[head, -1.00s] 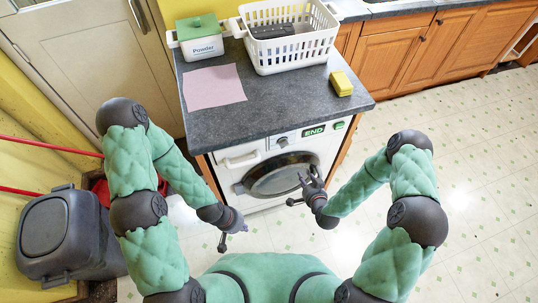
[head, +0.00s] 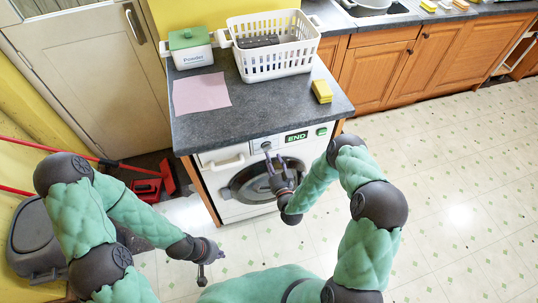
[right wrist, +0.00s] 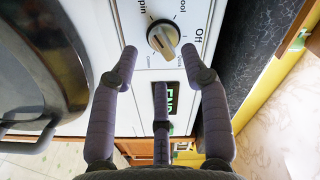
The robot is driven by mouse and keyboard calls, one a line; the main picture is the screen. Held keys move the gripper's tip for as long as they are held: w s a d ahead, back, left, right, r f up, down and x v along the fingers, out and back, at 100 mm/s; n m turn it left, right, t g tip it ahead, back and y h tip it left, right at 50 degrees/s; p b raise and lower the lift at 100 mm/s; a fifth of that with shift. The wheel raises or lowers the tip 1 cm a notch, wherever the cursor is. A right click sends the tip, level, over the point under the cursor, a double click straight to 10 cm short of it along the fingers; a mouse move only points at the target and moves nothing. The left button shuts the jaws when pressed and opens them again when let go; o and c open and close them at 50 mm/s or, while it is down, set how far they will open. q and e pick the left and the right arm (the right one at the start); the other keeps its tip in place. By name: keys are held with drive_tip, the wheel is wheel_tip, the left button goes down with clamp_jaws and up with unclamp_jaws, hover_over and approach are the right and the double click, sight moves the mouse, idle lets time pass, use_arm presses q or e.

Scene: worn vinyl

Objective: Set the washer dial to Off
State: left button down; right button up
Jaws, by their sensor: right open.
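The white washer (head: 232,208) stands under the dark worktop, its round door shut. Its dial (right wrist: 163,38), a round knob with a raised grip bar, shows at the top of the right wrist view. The "Off" label (right wrist: 198,36) is right of the dial; other printed labels surround it. My left gripper (head: 210,267) is open and empty, low and left of the washer.
A lit "END" display (head: 296,137) and a green button (head: 322,131) are right of the dial. The worktop (head: 255,110) holds a white basket (head: 272,65), a powder box (head: 190,48), a pink cloth (head: 201,92) and a yellow sponge (head: 321,91). Floor at right is clear.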

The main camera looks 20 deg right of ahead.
sight(267, 148)
drive_tip(key=shift+w+a, duration=0.1)
drive_tip(key=shift+w, duration=1.85)
drive_tip(key=shift+c, duration=0.2)
clamp_jaws()
